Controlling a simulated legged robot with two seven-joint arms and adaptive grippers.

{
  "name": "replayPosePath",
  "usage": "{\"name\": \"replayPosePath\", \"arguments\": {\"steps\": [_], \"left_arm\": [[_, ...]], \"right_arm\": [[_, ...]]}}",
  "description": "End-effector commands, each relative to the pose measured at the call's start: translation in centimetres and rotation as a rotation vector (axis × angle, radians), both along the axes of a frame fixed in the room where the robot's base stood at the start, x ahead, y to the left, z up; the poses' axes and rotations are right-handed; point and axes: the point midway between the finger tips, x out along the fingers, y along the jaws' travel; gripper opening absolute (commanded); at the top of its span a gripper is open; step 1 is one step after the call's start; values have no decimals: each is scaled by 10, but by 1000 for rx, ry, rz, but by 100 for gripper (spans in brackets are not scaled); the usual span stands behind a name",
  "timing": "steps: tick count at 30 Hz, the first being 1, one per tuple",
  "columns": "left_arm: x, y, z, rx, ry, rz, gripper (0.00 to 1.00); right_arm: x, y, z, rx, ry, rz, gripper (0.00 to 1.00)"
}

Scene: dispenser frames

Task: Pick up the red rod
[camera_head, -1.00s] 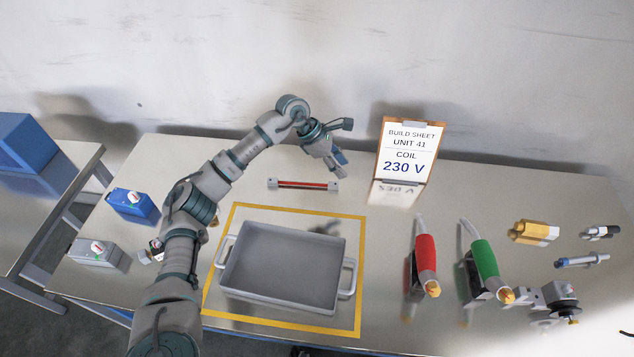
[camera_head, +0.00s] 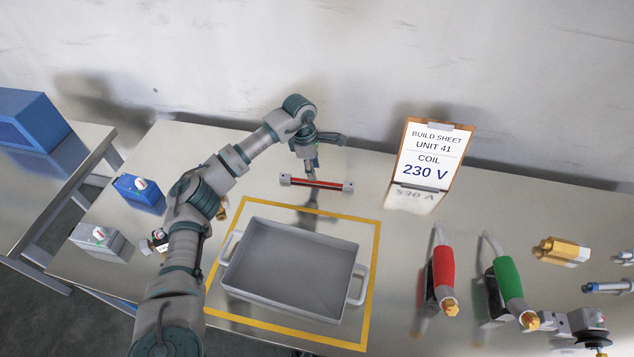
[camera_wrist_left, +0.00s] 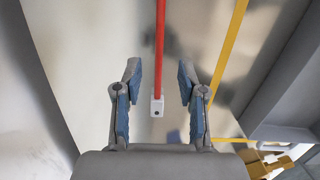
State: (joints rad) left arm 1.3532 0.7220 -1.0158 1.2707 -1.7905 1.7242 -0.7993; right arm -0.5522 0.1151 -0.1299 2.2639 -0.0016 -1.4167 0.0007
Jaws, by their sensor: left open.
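The red rod (camera_head: 316,183) lies on the table behind the grey tray, with a grey block at each end. In the left wrist view the red rod (camera_wrist_left: 160,45) runs up the picture, and its near end block sits between the fingers. My left gripper (camera_head: 312,172) is above the rod, pointing down. In the left wrist view my left gripper (camera_wrist_left: 159,78) is open and empty, one blue-padded finger on each side of the rod's line. I cannot tell the exact height above the rod. My right gripper is not in view.
The grey tray (camera_head: 232,247) stands inside a yellow taped outline in front of the rod. A build sheet stand (camera_head: 425,155) reading 230 V is at the right. Small blue (camera_head: 140,192) and grey boxes are at left.

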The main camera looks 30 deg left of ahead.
Motion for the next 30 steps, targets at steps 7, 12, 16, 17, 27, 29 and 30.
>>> {"name": "replayPosePath", "arguments": {"steps": [7,12,16,17,27,29,30], "left_arm": [[3,-4,-26,0,4,-1,40],[4,-7,-50,0,2,-1,40],[4,-6,-53,0,0,-1,40],[4,-6,-52,0,0,-1,40],[5,-5,-52,0,1,0,0],[5,-6,-52,-1,1,0,0],[5,-6,-52,-1,1,0,0]], "right_arm": [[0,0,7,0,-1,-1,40],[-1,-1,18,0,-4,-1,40],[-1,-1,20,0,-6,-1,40],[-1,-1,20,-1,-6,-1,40],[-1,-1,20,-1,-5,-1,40],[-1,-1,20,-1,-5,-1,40],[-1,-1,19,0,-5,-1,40]]}}
